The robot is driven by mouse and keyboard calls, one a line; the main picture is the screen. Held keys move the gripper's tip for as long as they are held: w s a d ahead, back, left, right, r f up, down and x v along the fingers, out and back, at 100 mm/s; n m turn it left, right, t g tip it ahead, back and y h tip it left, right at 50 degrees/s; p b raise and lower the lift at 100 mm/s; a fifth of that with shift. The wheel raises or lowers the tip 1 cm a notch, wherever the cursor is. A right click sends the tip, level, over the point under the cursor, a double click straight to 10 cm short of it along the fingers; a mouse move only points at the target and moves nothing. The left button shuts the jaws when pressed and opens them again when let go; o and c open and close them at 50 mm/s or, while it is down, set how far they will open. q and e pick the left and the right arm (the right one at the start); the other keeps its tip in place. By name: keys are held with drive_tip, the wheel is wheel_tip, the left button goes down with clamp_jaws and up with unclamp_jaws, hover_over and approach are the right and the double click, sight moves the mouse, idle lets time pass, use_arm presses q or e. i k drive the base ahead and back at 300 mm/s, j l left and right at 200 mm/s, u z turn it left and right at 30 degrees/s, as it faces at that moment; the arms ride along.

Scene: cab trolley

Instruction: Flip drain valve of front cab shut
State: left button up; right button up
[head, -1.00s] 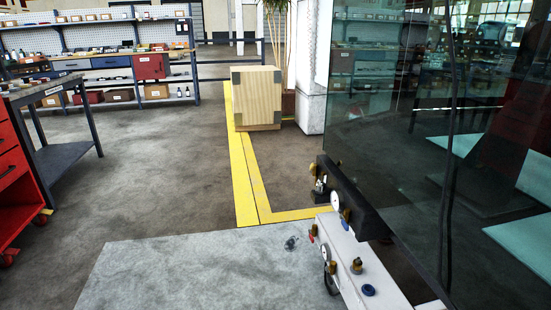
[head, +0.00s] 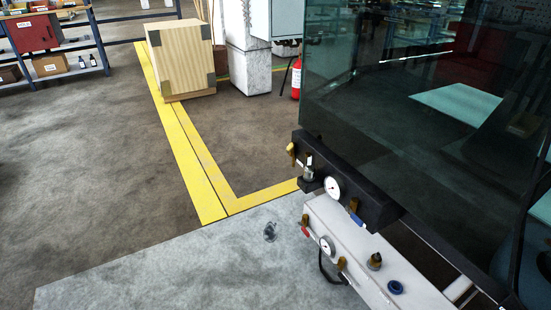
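In the head view, a black beam (head: 350,200) runs along the foot of a dark glass cab panel (head: 400,110). It carries a round gauge (head: 333,187), a valve with a yellow lever (head: 291,150) at its far end, and a blue-levered fitting (head: 357,219). Below it, a white beam (head: 350,240) carries another gauge (head: 327,245), a red lever (head: 305,231), a brass fitting (head: 341,264), a brass knob (head: 374,261) and a blue cap (head: 396,287). I cannot tell which of these is the drain valve or its lever position. Neither gripper is in view.
A pale floor slab (head: 180,275) with a small grey fitting (head: 270,232) lies left of the beams. Yellow floor lines (head: 190,160) lead to a wooden crate (head: 182,60). A red extinguisher (head: 296,78) stands behind. The floor at left is clear.

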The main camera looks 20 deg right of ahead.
sight(291, 146)
drive_tip(key=i+l+z, duration=0.15)
drive_tip(key=i+z, duration=0.2)
drive_tip(key=i+l+z, duration=0.1)
drive_tip(key=i+z, duration=0.3)
